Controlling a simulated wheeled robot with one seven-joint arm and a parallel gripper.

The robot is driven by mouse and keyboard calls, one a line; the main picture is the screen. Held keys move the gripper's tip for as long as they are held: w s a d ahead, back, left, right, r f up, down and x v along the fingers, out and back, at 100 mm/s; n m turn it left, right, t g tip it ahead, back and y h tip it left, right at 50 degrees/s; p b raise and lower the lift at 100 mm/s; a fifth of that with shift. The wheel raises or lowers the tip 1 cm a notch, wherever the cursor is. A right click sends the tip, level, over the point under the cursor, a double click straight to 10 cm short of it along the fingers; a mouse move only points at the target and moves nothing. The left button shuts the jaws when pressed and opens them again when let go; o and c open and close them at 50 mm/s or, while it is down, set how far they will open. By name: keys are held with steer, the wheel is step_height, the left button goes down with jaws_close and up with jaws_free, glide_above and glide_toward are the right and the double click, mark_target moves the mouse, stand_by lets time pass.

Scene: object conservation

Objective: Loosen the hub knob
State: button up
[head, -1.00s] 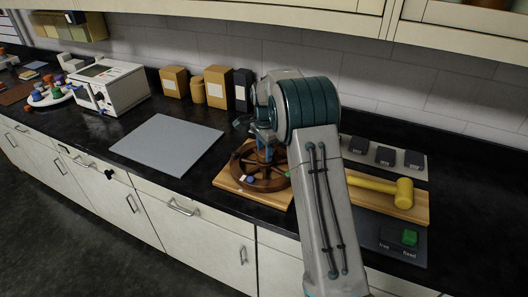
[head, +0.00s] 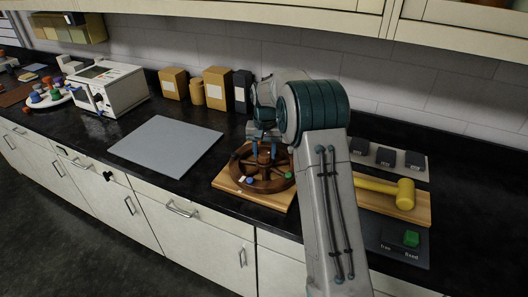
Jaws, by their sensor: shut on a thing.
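A dark brown spoked wheel (head: 268,187) lies flat on a light wooden board (head: 225,184) on the counter. Small white, blue and green pieces sit on its rim. The hub knob (head: 264,157) stands at the wheel's centre, a small brown shape partly hidden by the fingers. My gripper (head: 264,155) points down over the hub, its two blue fingers one on each side of the knob and shut on it. My arm hides the board's right side.
A yellow mallet (head: 404,194) lies on a wooden board to the right of my arm. A dark panel with a green block (head: 411,239) is in front of it. A grey mat (head: 166,146) lies bare to the left. Boxes (head: 217,88) stand against the wall.

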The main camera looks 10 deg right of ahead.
mark_target(265, 153)
steer(key=n, duration=0.4)
steer(key=shift+w+r+n, duration=0.1)
steer(key=shift+r+n, duration=0.05)
steer(key=shift+n, duration=2.65)
steer(key=shift+w+r, duration=0.1)
steer(key=o, duration=0.9)
steer(key=shift+o, duration=0.4)
step_height(265, 153, up, 14)
steer(key=shift+f+b, duration=0.2)
steer(key=shift+b, duration=0.2)
